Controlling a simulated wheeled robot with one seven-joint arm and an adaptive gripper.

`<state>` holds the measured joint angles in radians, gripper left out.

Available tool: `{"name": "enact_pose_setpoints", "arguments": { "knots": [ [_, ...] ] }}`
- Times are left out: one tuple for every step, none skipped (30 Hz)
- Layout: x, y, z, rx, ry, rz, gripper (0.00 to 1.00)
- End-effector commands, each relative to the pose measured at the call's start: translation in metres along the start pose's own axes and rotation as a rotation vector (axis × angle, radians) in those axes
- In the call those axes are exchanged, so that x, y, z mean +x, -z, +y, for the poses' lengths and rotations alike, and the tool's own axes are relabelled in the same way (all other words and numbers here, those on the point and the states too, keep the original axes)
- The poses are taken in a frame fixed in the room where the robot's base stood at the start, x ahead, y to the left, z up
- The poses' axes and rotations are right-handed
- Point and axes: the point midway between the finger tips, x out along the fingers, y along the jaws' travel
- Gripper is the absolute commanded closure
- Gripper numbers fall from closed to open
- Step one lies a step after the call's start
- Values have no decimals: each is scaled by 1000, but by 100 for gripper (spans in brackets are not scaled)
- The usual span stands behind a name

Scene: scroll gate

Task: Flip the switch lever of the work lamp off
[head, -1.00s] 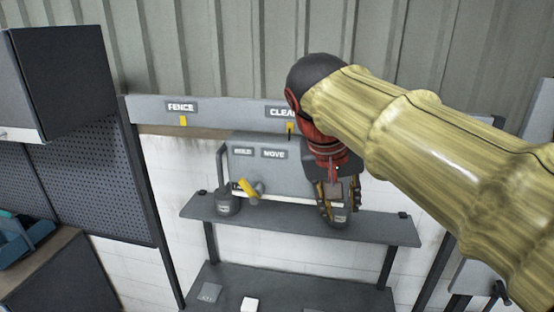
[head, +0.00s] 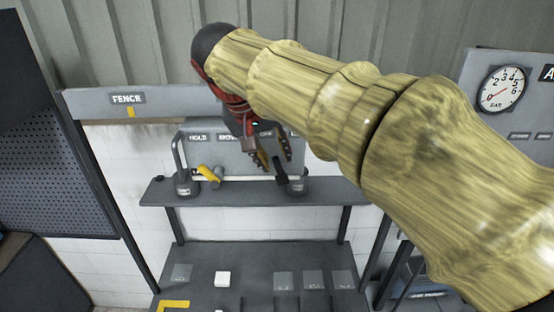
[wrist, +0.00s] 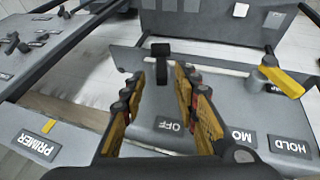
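A black switch lever (head: 280,172) sticks out of the right part of a grey panel box (head: 228,160). In the wrist view the black lever (wrist: 160,62) has a wide head and stands just beyond my fingertips, roughly in line with the gap between them. An OFF label (wrist: 168,124) is on the panel between my fingers. My gripper (head: 272,160) is open and empty, close to the lever; it also shows in the wrist view (wrist: 159,80). Whether a finger touches the lever I cannot tell. No lamp can be made out; my arm hides part of the panel.
A yellow lever (head: 209,173) is on the same box, left of the black one, near the HOLD label (head: 198,137). A grey shelf (head: 240,194) runs below. A beam carries a FENCE label (head: 127,98). A gauge (head: 502,89) is at the right.

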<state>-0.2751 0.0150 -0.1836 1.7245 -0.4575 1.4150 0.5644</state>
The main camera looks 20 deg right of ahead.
Motion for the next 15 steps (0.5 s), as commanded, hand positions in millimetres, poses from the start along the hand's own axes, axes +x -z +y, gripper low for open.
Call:
{"name": "enact_pose_setpoints", "arguments": {
  "knots": [
    [7, 0, 0, 0, -1, -2, 70],
    [11, 0, 0, 0, -1, -3, 70],
    [16, 0, 0, -1, -1, -2, 70],
    [18, 0, 0, 0, 0, -1, 70],
    [21, 0, 0, 0, -1, -1, 70],
    [24, 0, 0, 0, -1, -1, 70],
    [26, 0, 0, 0, 0, -1, 70],
    [27, 0, 0, 0, 0, 0, 70],
    [28, 0, 0, 0, 0, 0, 70],
    [29, 0, 0, 0, 0, 0, 70],
    [30, 0, 0, 0, 0, 0, 70],
    [30, 0, 0, 0, 1, 0, 70],
    [30, 0, 0, -1, 1, 0, 70],
    [30, 0, 0, -1, 1, 0, 70],
    [30, 0, 0, -1, 1, 0, 70]
  ]
}}
